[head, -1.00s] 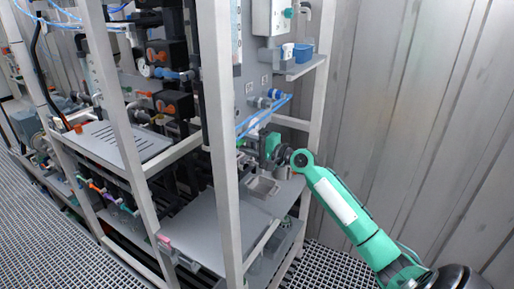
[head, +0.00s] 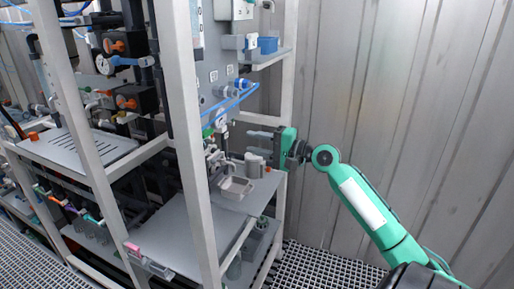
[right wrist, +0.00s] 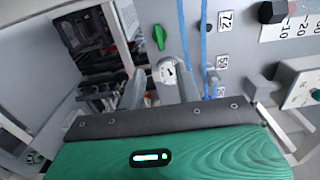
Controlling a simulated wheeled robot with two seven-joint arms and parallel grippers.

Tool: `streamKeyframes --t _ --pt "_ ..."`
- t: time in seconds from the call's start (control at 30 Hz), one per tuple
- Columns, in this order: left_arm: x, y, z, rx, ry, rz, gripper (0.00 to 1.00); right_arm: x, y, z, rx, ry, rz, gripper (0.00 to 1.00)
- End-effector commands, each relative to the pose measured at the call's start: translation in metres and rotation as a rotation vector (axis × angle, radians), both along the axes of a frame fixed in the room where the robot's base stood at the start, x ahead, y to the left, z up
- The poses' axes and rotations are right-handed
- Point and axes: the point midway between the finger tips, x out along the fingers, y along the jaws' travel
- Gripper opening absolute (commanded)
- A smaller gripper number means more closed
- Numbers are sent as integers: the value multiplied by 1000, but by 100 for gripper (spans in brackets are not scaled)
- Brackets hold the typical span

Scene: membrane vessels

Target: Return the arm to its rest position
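My right arm (head: 365,205) is green with a white panel and comes in from the lower right. My right gripper (head: 250,143) is at the right end of the rack, above the shelf with the metal tray. Its two grey fingers point left toward the panel, apart, with nothing seen between them. In the right wrist view the gripper (right wrist: 160,85) shows a gap between its fingers, with a round gauge (right wrist: 168,70) beyond. My left gripper is not in view.
The rack has light metal posts (head: 186,130), a grey panel, blue hoses (head: 232,103) and a small metal tray (head: 236,187). A blue box (head: 268,45) sits on an upper shelf. A corrugated wall (head: 400,90) stands behind. Free space lies between rack and wall.

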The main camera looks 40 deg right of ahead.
Motion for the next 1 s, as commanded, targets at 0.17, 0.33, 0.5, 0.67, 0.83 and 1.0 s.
streamKeyframes --t 0.17,0.33,0.5,0.67,0.83,1.0 --pt "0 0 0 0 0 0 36 -1 0 0 0 0 1 34" --pt "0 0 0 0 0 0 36 0 0 0 0 0 0 34" --pt "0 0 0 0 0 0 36 0 0 0 0 0 0 34" --pt "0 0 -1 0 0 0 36 4 -6 -14 -6 12 -19 34" --pt "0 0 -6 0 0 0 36 23 -38 -95 -68 86 -121 34" --pt "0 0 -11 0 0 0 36 30 -69 -223 -202 218 -232 34"
